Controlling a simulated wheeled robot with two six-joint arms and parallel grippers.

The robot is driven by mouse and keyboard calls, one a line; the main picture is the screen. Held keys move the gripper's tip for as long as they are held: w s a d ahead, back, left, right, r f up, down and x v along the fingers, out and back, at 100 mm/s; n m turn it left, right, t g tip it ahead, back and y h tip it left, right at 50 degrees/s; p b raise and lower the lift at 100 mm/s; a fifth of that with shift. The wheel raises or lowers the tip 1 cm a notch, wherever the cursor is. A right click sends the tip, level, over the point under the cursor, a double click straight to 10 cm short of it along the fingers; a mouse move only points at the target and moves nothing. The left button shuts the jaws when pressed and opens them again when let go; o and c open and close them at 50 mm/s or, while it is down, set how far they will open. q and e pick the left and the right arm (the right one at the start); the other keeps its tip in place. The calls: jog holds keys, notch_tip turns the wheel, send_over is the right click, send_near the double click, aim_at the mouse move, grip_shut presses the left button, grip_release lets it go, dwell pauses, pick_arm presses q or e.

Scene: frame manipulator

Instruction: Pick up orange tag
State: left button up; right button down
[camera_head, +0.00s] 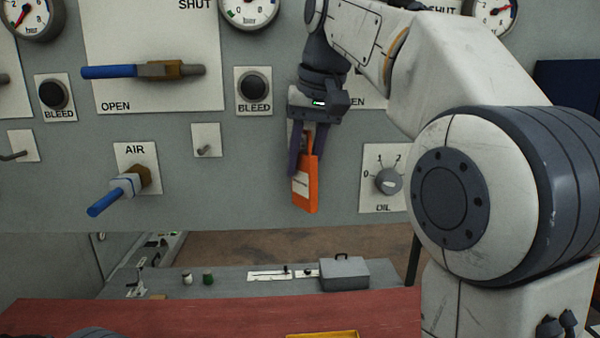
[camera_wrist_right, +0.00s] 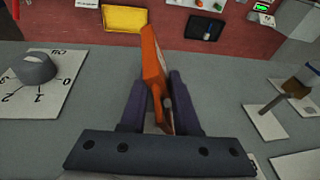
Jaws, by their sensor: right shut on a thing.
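The orange tag (camera_head: 311,185) hangs in front of the grey panel, with a white label on its lower face. My right gripper (camera_head: 301,165) points down and is shut on the tag's upper part. In the right wrist view the tag (camera_wrist_right: 155,75) stands upright between the two dark fingers of the gripper (camera_wrist_right: 161,95). The tag's top is partly hidden by the fingers. I cannot tell whether the tag touches the panel. My left gripper is not in view.
The panel carries an OIL knob (camera_head: 388,181) right of the tag, a small peg (camera_head: 204,149) to the left, and an AIR valve with blue handle (camera_head: 106,200). A red surface (camera_head: 200,316) lies below, with a yellow tray (camera_wrist_right: 124,19) on it. A grey box (camera_head: 344,274) stands behind.

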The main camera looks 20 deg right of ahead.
jog(key=s+a+b, duration=0.4)
jog(key=s+b, duration=0.2)
jog(key=s, duration=1)
jog(key=shift+a, duration=0.2)
